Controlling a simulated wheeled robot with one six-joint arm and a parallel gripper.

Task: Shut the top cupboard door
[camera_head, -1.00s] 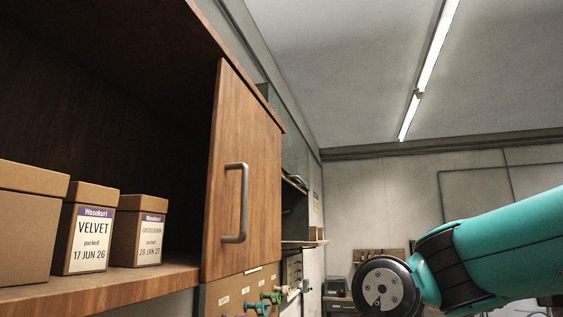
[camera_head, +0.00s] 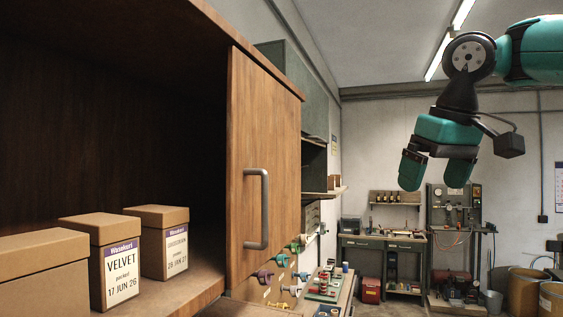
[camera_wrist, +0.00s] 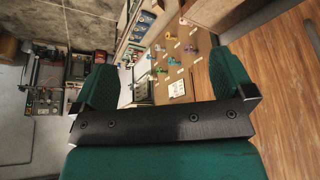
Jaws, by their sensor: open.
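The top cupboard (camera_head: 180,18) fills the left of the head view, and its left part stands open with a dark inside. Its wooden door (camera_head: 237,150) covers the right part of the front and carries a grey metal bar handle (camera_head: 264,208). My gripper (camera_head: 436,183) hangs in the air to the right of the door, pointing down, with its two green fingers apart and nothing between them. It is clear of the door and handle. In the wrist view, my gripper (camera_wrist: 168,88) is also open and empty; the handle does not show there.
Cardboard boxes stand on the cupboard shelf, one labelled VELVET (camera_head: 102,262). Below the door is a pegboard with coloured spools (camera_head: 281,260) and a bench (camera_head: 345,290). A workbench (camera_head: 385,243) and red toolbox (camera_head: 370,290) stand at the back.

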